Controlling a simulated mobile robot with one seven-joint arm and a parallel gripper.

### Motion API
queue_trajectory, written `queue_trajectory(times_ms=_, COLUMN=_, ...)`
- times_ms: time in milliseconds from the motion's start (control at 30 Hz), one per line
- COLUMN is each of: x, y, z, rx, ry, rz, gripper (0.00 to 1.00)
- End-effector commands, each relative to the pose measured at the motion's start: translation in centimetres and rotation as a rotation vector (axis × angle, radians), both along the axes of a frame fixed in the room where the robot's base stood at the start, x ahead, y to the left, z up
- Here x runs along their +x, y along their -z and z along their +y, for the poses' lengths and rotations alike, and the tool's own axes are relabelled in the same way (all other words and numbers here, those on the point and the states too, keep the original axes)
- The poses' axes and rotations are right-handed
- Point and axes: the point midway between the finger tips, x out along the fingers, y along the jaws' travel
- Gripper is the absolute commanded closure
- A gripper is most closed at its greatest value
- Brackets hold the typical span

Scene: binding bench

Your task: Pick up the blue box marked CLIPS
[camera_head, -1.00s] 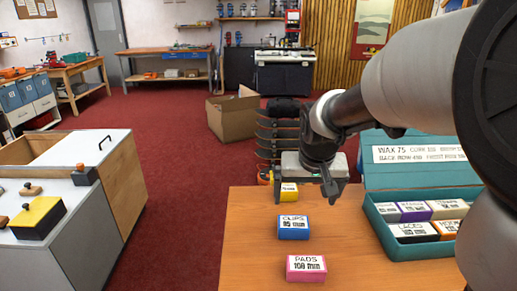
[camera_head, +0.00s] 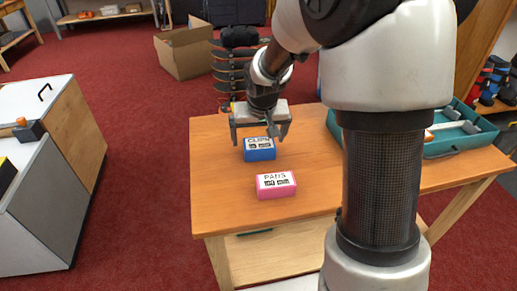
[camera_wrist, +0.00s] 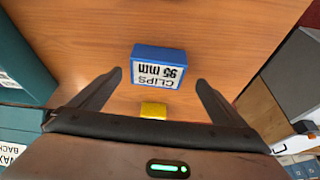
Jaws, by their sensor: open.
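The blue box marked CLIPS (camera_head: 260,155) stands on the wooden table, with a white label on top. My gripper (camera_head: 258,139) is open and empty above and just behind the box in the head view, fingers pointing down. In the wrist view the blue box (camera_wrist: 158,57) lies ahead of the gap between the open fingertips (camera_wrist: 160,77), roughly centred. I see no contact between fingers and box.
A pink PADS box (camera_head: 276,185) stands in front of the blue box. A yellow box (camera_wrist: 153,109) lies near the gripper body in the wrist view. A teal case (camera_head: 460,147) is at the table's right. Bare tabletop (camera_head: 215,180) lies to the left.

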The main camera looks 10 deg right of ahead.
Motion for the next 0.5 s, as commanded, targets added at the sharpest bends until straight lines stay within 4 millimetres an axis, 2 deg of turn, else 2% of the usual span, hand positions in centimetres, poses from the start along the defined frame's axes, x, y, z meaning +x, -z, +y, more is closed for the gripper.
queue_trajectory(times_ms=300, x=1.5, y=3.9, z=-0.7, rx=0.000, ry=-0.001, rz=0.002, gripper=0.04)
queue_trajectory(times_ms=500, x=2.0, y=4.8, z=-0.7, rx=0.000, ry=-0.001, rz=0.000, gripper=0.04)
